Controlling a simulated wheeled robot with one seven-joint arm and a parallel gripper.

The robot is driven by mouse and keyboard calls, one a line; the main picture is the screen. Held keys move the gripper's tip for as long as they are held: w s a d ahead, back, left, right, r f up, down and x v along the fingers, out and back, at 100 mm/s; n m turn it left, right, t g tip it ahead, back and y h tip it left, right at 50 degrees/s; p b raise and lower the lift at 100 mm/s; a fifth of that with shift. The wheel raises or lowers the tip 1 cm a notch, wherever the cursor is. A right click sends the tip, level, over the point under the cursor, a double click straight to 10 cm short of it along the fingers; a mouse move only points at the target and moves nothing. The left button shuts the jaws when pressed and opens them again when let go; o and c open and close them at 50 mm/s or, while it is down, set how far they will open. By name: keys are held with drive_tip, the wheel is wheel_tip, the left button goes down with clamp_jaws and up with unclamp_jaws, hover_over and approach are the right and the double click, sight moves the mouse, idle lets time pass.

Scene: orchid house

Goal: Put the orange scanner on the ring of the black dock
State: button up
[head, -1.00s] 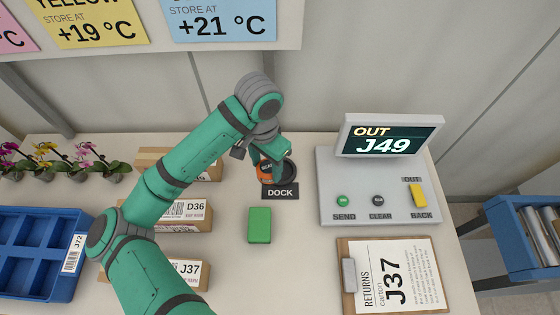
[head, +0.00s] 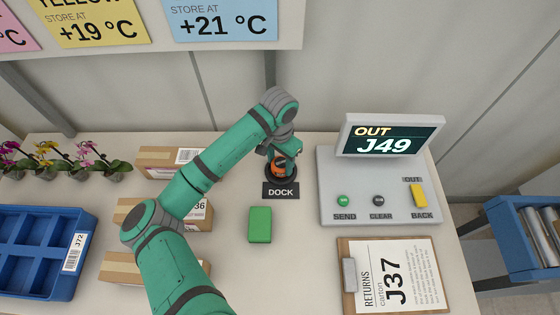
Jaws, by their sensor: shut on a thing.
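The orange scanner (head: 279,169) is at the black dock, behind its DOCK label (head: 281,192). My gripper (head: 282,160) is shut on the scanner from above. The scanner appears over the dock's dark round ring (head: 291,179). The gripper and the wrist hide its upper part. I cannot tell whether the scanner's base touches the ring or is held just above it.
A green block (head: 260,225) lies in front of the dock. A console (head: 380,187) with a screen reading OUT J49 stands right. A clipboard (head: 392,275) lies below it. Cartons (head: 165,216), a blue crate (head: 35,250) and orchids (head: 65,163) are left.

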sight(280, 163)
drive_tip(key=shift+f, duration=0.1)
drive_tip(key=o, duration=1.1)
wheel_tip(280, 163, up, 12)
drive_tip(key=shift+r, duration=0.15)
idle(0.5)
